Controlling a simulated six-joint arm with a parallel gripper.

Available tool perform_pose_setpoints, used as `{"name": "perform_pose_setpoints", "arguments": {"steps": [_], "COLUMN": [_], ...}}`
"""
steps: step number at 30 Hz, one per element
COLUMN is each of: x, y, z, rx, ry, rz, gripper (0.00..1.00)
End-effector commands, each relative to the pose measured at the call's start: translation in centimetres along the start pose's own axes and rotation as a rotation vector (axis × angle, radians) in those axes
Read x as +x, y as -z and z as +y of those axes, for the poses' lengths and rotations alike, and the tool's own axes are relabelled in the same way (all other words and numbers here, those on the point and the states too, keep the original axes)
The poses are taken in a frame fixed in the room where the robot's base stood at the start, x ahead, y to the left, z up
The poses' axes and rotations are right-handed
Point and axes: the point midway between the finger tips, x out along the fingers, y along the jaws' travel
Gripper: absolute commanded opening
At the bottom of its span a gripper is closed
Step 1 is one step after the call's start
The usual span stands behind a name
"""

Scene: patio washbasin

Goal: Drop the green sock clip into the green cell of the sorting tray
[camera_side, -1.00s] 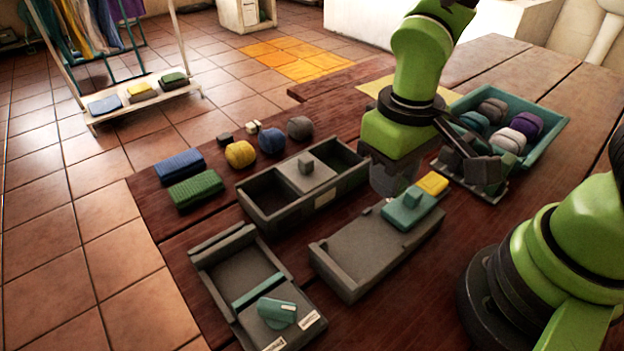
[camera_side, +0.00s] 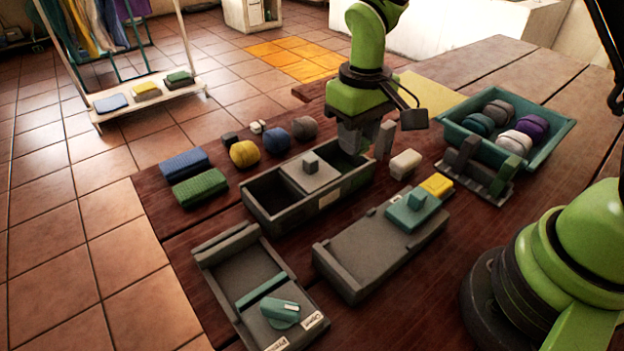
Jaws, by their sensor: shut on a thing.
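My gripper (camera_side: 368,142) is low over the right end of a dark divided tray (camera_side: 290,221), which I take to be the sorting tray. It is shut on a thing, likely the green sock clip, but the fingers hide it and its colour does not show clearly. The tray's right cell (camera_side: 346,162) looks dark green inside and is partly hidden by a finger. A grey lid with a knob (camera_side: 309,172) covers the tray's middle. The left cell is open and dark.
A pale block (camera_side: 405,164) lies right of the tray. A grey box with a teal lid (camera_side: 415,208) and a latch box (camera_side: 262,290) stand in front. A teal basket of rolled socks (camera_side: 548,145) and a grey rack (camera_side: 480,182) are right. Several balls and folded cloths (camera_side: 200,187) lie left.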

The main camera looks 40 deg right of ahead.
Motion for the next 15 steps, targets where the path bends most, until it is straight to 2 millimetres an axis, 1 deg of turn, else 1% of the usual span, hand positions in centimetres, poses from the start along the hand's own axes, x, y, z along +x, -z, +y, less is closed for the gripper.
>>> {"name": "perform_pose_setpoints", "arguments": {"steps": [1,3,6,9,15], "x": [0.3,0.6,0.9,1.1,1.8], "y": [1.5,3.1,4.8,5.9,6.6], "z": [1.0,2.2,3.8,4.9,5.7], "rx": [0.009,0.007,0.008,0.006,0.004], "ry": [0.001,0.000,0.001,0.001,0.002], "rz": [0.001,0.000,0.001,0.001,0.000], "gripper": [0.05,0.05,0.05,0.05,0.05]}}
